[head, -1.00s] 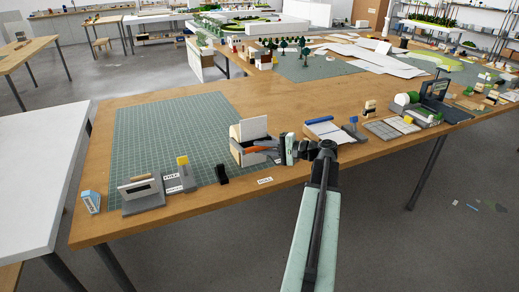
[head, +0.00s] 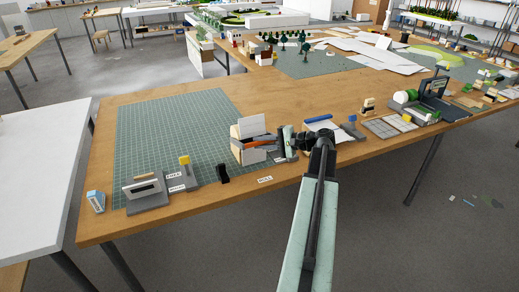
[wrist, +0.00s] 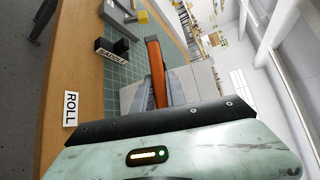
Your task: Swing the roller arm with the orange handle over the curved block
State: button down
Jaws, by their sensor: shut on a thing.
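The orange handle (head: 257,148) of the roller arm points toward my gripper (head: 275,145), at the front of the green mat. In the wrist view the orange handle (wrist: 157,78) lies between the two fingers of my gripper (wrist: 157,98), which are shut on it. A cream block with a white sheet (head: 251,124) standing on it is just behind and left of the handle; I take it to be the curved block, but its curve is hard to make out. The handle and my gripper hide the roller itself and part of the block.
A "ROLL" label (head: 265,179) lies at the table's front edge, with a small black holder (head: 222,173) to its left. A grey slotted stand (head: 145,190) is further left. A tray with a blue bar (head: 319,126) is right of my gripper. The mat's back (head: 170,115) is clear.

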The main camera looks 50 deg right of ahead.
jog(key=shift+w+r, duration=0.1)
jog(key=shift+r, duration=0.15)
jog(key=shift+p, duration=0.3)
jog(key=shift+w+d+r+g+p, duration=0.15)
jog(key=shift+r+g+p, duration=0.2)
jog(key=shift+p, duration=0.3)
jog(key=shift+w+r+m+g+p, duration=0.3)
jog(key=shift+r+m+p, duration=0.25)
jog(key=shift+p, duration=0.6)
jog(key=shift+d, duration=0.1)
